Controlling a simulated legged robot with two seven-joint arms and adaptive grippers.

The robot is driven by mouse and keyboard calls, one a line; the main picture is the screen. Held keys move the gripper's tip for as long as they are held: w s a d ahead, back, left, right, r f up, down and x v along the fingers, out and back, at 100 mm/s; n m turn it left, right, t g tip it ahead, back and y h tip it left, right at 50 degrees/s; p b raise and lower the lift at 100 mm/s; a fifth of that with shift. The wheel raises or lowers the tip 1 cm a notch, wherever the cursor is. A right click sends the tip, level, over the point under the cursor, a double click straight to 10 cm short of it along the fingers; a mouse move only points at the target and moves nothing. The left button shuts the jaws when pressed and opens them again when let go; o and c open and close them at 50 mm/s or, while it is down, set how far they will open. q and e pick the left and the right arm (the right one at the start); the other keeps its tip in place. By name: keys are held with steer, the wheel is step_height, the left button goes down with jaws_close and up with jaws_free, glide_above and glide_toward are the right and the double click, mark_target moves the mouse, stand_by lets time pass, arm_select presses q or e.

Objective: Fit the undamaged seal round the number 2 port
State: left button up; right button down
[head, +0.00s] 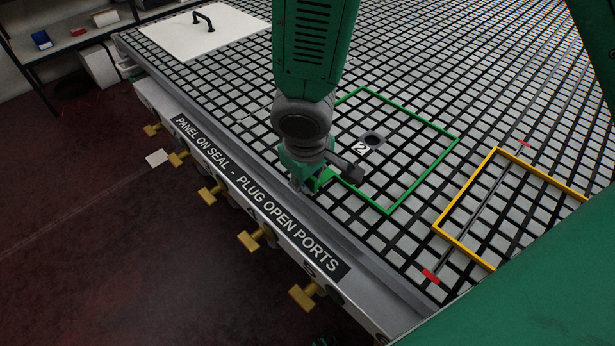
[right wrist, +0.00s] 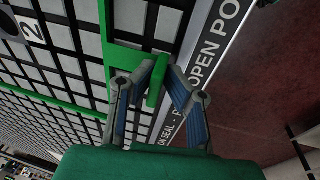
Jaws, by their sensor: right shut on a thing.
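A green square seal (head: 425,176) surrounds the dark round port (head: 373,138) marked with a number 2 label (head: 360,148). Its visible sides look whole; my arm hides its left corner. My right gripper (head: 318,182) is shut on the seal's green tab near the table's front edge; the fingertips (right wrist: 166,72) pinch this tab (right wrist: 157,82) in the right wrist view. I cannot tell whether the seal touches the grid or hangs just above it. An orange seal (head: 464,188) lies to the right, partly hidden by my green arm. My left gripper is not in view.
The black-gridded table (head: 240,85) has a white panel (head: 200,32) with a black handle at the far left. A thin dark line with red ends (head: 431,276) crosses the orange seal. Brass valves (head: 252,240) line the front edge.

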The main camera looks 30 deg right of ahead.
stand_by(0.3)
steer(key=c, duration=1.5)
jaws_free()
steer(key=shift+c, duration=0.2)
step_height(320, 180, up, 12)
steer(key=s+a, duration=0.1)
steer(key=s, duration=0.1)
steer(key=shift+a+f, duration=0.2)
